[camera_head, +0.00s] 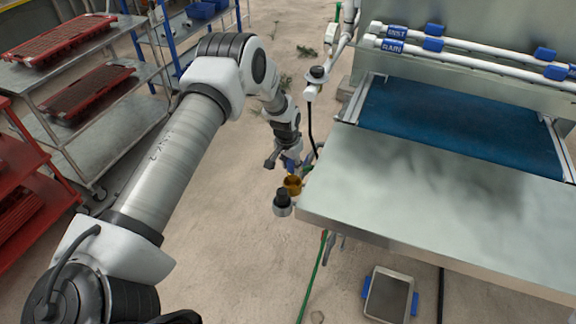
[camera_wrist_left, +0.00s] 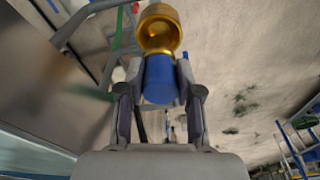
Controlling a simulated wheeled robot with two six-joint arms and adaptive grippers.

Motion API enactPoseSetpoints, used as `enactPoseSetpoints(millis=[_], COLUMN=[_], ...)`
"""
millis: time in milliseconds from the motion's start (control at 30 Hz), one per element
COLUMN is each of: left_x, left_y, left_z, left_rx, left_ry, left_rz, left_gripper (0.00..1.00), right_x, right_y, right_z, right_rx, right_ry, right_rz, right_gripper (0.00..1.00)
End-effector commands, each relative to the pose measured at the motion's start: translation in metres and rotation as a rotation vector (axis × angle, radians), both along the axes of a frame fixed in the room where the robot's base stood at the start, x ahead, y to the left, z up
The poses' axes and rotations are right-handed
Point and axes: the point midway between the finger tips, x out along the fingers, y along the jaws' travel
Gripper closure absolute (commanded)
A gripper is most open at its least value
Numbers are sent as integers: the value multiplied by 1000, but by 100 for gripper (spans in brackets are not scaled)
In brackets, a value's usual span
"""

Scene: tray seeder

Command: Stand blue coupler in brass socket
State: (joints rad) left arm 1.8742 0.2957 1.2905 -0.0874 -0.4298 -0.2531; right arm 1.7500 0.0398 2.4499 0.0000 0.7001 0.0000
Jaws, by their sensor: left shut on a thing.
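My left gripper (camera_head: 288,160) hangs at the left end of the metal bench, fingers pointing down. It is shut on the blue coupler (camera_wrist_left: 160,80), which shows between both fingers in the left wrist view with a gold band at its far end. In the head view only a small blue part of the coupler (camera_head: 291,165) shows. The brass socket (camera_head: 292,185) is a gold cup just below it. In the left wrist view the socket (camera_wrist_left: 158,30) lies directly beyond the coupler's far end. The coupler overlaps the cup's near edge; I cannot tell whether it is inside. My right gripper is not in view.
The metal bench (camera_head: 420,200) with a blue belt (camera_head: 460,125) fills the right. A black-topped grey cylinder (camera_head: 282,204) stands close beside the socket. A green hose (camera_head: 314,275) hangs below. Shelves with red trays (camera_head: 60,40) stand left; open floor lies between.

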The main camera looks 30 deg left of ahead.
Motion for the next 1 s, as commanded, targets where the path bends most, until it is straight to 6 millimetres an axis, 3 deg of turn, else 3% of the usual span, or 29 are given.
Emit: enactPoseSetpoints(millis=[533, 567, 867, 1000], left_x=[-2, -2, -2, -3], left_y=[0, 0, 0, 0], left_z=[0, 0, 1, 11], left_rx=[0, 0, 0, 0], left_ry=[-1, -1, 0, 0], left_rz=[0, 0, 0, 0], left_gripper=[100, 55, 55, 55], right_x=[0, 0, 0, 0], right_y=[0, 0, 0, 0], right_z=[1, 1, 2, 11], right_rx=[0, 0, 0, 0], right_ry=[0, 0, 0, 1], right_rz=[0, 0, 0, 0], right_gripper=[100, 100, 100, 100])
